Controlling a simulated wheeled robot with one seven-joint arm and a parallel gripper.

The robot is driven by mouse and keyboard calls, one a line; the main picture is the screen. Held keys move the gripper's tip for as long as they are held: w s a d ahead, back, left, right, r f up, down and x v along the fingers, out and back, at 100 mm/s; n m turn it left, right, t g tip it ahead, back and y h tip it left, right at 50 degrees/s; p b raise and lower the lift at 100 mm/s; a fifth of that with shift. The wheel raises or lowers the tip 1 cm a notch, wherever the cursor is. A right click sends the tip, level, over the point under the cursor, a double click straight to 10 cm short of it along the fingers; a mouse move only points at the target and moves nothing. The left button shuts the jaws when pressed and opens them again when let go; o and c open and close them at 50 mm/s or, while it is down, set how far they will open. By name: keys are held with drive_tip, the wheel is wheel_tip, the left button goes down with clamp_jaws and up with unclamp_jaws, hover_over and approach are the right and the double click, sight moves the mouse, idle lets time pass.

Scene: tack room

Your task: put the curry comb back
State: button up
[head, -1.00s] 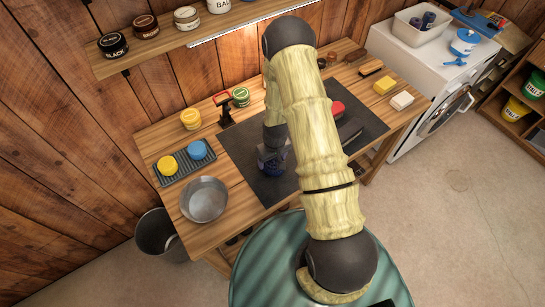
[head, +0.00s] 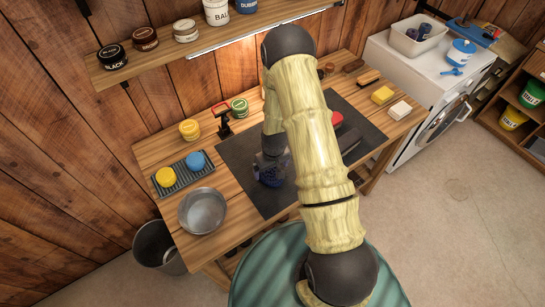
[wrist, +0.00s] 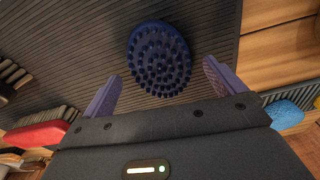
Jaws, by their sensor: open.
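The curry comb (wrist: 160,58) is dark blue and round, with rubbery nubs on the side facing me. In the wrist view it lies on the dark ribbed mat (wrist: 75,30), just beyond and between my fingertips. My gripper (wrist: 163,82) is open, with one finger on either side of the comb's near edge and nothing held. In the head view my gripper (head: 271,160) is low over the mat (head: 235,160), and my arm hides part of the area. Whether the fingers touch the comb cannot be told.
A ribbed tray (head: 182,180) with a yellow and a blue round item lies left of the mat. A metal bowl (head: 202,211) stands in front of it. A red-backed brush (wrist: 35,136) lies beside my gripper. Tins stand behind; a shelf (head: 165,60) hangs above.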

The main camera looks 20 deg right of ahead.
wheel_tip(320, 180, up, 11)
drive_tip(key=s+b, duration=0.1)
drive_tip(key=b, duration=0.2)
drive_tip(key=shift+d, duration=0.2)
drive_tip(key=shift+f, duration=0.1)
idle(0.4)
wheel_tip(320, 180, up, 8)
hover_over(273, 175)
drive_tip(key=s, duration=0.4)
drive_tip(key=s+r+m+t, duration=0.1)
drive_tip(key=s+r+m, duration=0.1)
drive_tip(key=s+r, duration=0.5)
drive_tip(key=shift+s+a+r+t, duration=0.2)
drive_tip(key=shift+s+r+t, duration=0.1)
drive_tip(key=shift+s, duration=0.4)
drive_tip(key=shift+c, duration=0.2)
